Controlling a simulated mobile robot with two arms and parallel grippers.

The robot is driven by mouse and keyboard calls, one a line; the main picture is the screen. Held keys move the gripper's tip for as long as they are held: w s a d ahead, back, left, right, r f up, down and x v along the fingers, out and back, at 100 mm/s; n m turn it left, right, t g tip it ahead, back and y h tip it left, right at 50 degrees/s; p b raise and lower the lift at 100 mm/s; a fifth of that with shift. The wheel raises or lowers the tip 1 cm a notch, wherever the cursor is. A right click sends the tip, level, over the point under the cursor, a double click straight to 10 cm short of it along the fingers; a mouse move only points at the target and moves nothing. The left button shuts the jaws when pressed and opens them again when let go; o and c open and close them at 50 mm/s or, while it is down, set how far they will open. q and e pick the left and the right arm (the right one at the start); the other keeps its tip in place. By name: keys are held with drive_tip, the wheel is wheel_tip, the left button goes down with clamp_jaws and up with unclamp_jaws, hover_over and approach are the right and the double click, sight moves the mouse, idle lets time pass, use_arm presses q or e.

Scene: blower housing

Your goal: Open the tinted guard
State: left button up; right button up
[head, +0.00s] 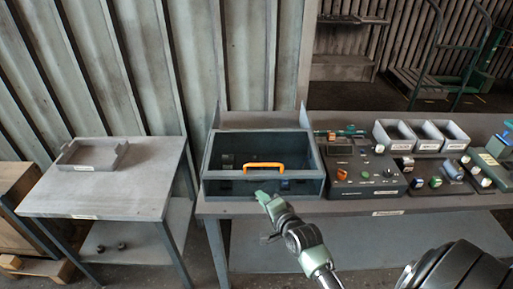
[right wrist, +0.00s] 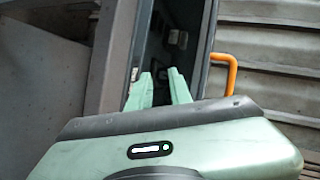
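The blower housing (head: 304,188) is a dark grey box on the bench. Its dark tinted guard (head: 262,148) shows over the housing, with small dark parts visible behind it. I cannot clearly tell the guard's edges or its exact angle. An orange handle (head: 264,166) stands at its front edge; it also shows in the right wrist view (right wrist: 231,72). My right gripper (head: 260,194) is at the front of the housing, below the handle and apart from it. Its two green fingers (right wrist: 161,82) are spread with nothing between them. My left gripper is out of view.
Right of the housing is a control box (head: 365,180) with knobs, then grey bins (head: 394,134) and several small parts. A separate table (head: 110,190) at left holds a grey tray (head: 92,154). The bench front edge passes under my right arm.

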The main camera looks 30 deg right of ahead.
sight(261, 164)
drive_tip(key=w+d+r+m, duration=0.1)
drive_tip(key=r, duration=0.2)
drive_tip(key=d+r+m+t, duration=0.1)
drive_tip(key=r, duration=0.2)
drive_tip(key=w+d+r+m+t+h+p, duration=0.1)
drive_tip(key=r, duration=0.2)
drive_tip(key=shift+w+d+r+m, duration=0.1)
drive_tip(key=shift+w+r+m, duration=0.1)
drive_tip(key=shift+w+m, duration=0.1)
drive_tip(key=p+x, duration=0.1)
drive_tip(key=x, duration=0.6)
drive_tip(key=shift+f, duration=0.15)
clamp_jaws()
drive_tip(key=shift+f, duration=0.1)
